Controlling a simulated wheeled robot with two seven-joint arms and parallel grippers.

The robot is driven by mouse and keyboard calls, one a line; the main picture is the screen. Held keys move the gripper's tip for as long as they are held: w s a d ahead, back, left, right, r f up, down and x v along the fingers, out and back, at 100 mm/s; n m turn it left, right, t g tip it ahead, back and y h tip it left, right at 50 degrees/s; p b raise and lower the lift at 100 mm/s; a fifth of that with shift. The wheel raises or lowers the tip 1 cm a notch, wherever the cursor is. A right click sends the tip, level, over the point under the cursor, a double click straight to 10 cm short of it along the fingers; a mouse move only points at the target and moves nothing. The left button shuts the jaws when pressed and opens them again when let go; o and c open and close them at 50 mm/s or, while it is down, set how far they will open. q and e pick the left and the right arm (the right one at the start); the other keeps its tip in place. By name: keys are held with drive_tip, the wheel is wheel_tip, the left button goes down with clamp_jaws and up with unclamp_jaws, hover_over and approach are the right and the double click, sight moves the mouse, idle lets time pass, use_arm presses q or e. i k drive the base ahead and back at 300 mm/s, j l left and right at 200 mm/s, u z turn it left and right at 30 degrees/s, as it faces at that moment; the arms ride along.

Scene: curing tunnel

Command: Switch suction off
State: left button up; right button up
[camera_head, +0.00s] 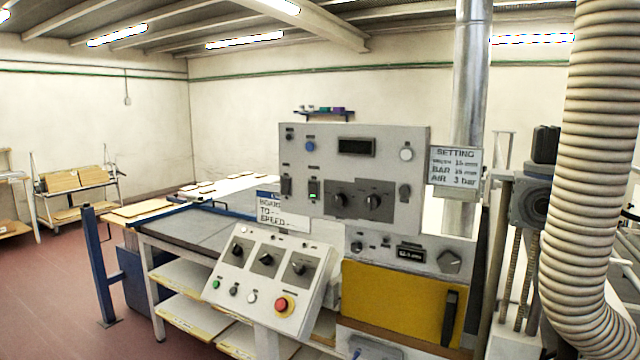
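A grey upright control panel (325,215) stands in the middle of the view. It carries a dark display (356,147), a blue button (310,146), a white button (406,154), a green-lit rocker switch (313,190), a dark switch (286,187) and two black rotary knobs (357,200). A sloped console (262,290) below has several knobs, small buttons and a red emergency button (282,304) on a yellow ring. The labels beside the switches are too small to read, so I cannot tell which one is suction. Neither gripper is in view.
A ribbed hose (604,150) and a metal duct (469,80) rise at the right. A yellow panel (404,303) sits below the controls. A conveyor table (205,232) and blue post (98,265) are at left. Red floor is open at far left.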

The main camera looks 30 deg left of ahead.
sight(312, 187)
drive_tip(key=i+j, duration=0.15)
drive_tip(key=j, duration=0.3)
drive_tip(key=i+j, duration=0.1)
drive_tip(key=j, duration=0.35)
drive_tip(key=i+j, duration=0.15)
drive_tip(key=j, duration=0.25)
drive_tip(key=i+j+z, duration=0.1)
drive_tip(key=j, duration=0.35)
drive_tip(key=i+j, duration=0.15)
drive_tip(key=j, duration=0.3)
